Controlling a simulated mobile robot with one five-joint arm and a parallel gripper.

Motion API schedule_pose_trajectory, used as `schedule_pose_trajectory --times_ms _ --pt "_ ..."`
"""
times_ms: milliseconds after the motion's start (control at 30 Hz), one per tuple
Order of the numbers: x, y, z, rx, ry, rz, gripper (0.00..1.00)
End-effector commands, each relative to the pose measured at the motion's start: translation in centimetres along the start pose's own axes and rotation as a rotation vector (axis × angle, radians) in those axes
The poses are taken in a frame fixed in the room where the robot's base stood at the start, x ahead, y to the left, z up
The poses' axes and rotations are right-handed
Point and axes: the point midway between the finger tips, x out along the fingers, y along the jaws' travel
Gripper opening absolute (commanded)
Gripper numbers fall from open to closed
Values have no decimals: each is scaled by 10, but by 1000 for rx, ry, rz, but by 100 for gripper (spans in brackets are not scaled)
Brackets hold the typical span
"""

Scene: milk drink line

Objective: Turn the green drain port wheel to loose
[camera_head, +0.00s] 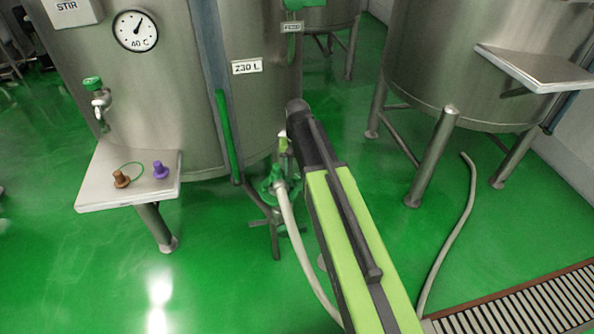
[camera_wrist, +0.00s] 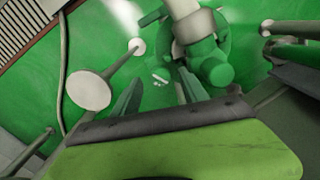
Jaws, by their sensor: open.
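The green drain port wheel (camera_head: 266,187) sits low at the front of the middle steel tank, with a pale hose (camera_head: 289,214) running down from beside it. In the wrist view a green round fitting (camera_wrist: 213,66), which looks like this drain port, is at the upper right, with a pale hose end on it. My gripper (camera_wrist: 158,92) is open, its two green fingers apart with nothing between them. The fitting lies beyond and to the right of the fingers, and I see no contact.
The tank's side shelf (camera_head: 128,201) holds a brown and a purple stopper. A dial (camera_head: 135,31) and a green-topped tap (camera_head: 95,92) are on the tank. A second tank (camera_head: 462,60) on legs stands right. A floor grate (camera_head: 530,302) is lower right. Open green floor lies left.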

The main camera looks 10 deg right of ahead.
Motion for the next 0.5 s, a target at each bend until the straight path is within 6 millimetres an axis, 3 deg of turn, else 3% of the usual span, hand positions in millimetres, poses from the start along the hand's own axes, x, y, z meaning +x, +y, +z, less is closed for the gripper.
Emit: schedule_pose_trajectory --times_ms 33,500 --pt "-17 0 0 0 0 0 52" --pt "-121 0 0 0 0 0 52"
